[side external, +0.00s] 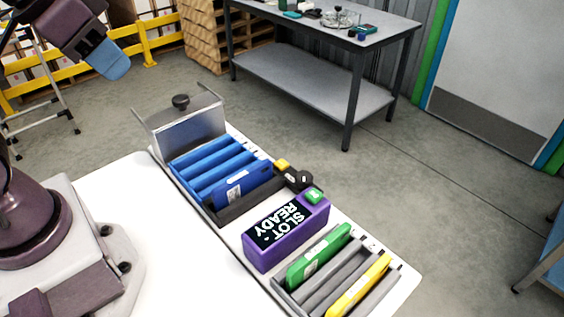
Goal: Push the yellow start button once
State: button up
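A small yellow button (282,164) sits at the far edge of the white bench, by a dark control piece (298,179) with a round knob. It is partly beside the rack with a blue carton. My gripper (112,63) hangs in the air at the upper left, well away from the button, with blue fingertips pointing down. Only one blue tip shows clearly, so I cannot tell whether it is open or shut. Nothing is seen held in it.
A purple box (285,245) reads "SLOT READY" and has a green button (313,195). A dark blue carton (242,186) leans in a rack near blue slats (207,162). Green (320,257) and yellow (359,287) cartons tilt in grey slots. A metal cover (190,127) stands behind.

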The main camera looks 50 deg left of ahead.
grip_shut()
dwell(1.4)
